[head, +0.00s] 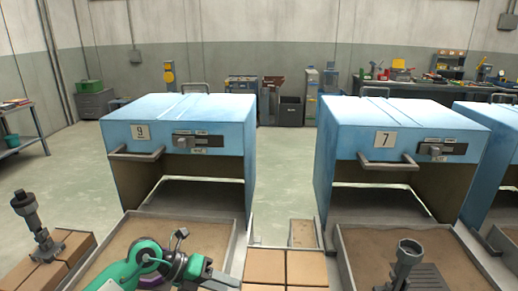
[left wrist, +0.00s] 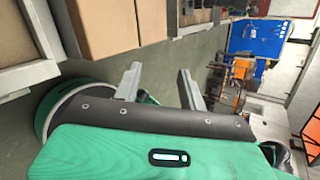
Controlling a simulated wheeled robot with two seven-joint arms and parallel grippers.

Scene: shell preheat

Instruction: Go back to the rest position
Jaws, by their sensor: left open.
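My left arm, green and grey, comes in low in the head view. My left gripper (head: 212,274) is in front of oven 9's sand-coloured tray, pointing right. In the left wrist view the two grey fingers of my left gripper (left wrist: 160,84) stand apart with nothing between them. My right gripper is in neither view.
Blue oven 9 (head: 181,106) and blue oven 7 (head: 400,117) stand ahead, open at the front. A dark metal fitting (head: 38,228) stands on brown blocks at left; another (head: 406,260) stands in oven 7's tray. Brown blocks (head: 285,267) lie between the trays.

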